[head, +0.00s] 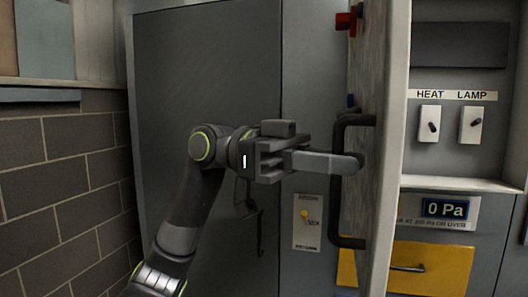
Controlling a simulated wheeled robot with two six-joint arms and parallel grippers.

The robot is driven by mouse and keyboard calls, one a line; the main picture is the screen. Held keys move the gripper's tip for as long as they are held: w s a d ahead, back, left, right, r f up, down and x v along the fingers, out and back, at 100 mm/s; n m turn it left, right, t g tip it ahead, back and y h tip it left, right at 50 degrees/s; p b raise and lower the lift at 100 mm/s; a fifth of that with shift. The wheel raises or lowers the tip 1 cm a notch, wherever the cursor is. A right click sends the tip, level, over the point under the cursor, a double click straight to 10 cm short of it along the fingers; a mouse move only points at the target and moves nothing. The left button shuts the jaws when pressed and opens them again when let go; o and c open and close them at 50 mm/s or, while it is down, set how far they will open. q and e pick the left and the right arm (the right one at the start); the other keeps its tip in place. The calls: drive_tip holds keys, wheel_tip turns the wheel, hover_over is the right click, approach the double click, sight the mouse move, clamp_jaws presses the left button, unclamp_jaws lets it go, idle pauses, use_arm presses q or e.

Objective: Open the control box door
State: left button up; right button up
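The control box door (385,90) stands swung out, seen nearly edge-on as a tall pale panel right of centre. Its dark bar handle (338,215) is on the left-facing side. My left gripper (350,164) reaches in from the left, with its grey fingers level and across the upper part of the handle. The finger seen overlaps the handle bar and its tip lies close to the door face. Whether the fingers grip the bar is hidden, as they line up from this side. My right gripper is not in view.
Right of the door are heat lamp switches (430,124), a pressure display (446,209) reading 0 Pa and a yellow panel (430,268). A grey cabinet (205,70) stands behind my arm. A brick wall (50,170) is at left. A red fitting (346,21) sits high on the door.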

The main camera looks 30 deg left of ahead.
use_arm(q)
drive_tip(key=a+b, duration=0.7)
drive_tip(key=a, duration=1)
drive_tip(key=shift+w, duration=0.4)
drive_tip(key=shift+a, duration=0.1)
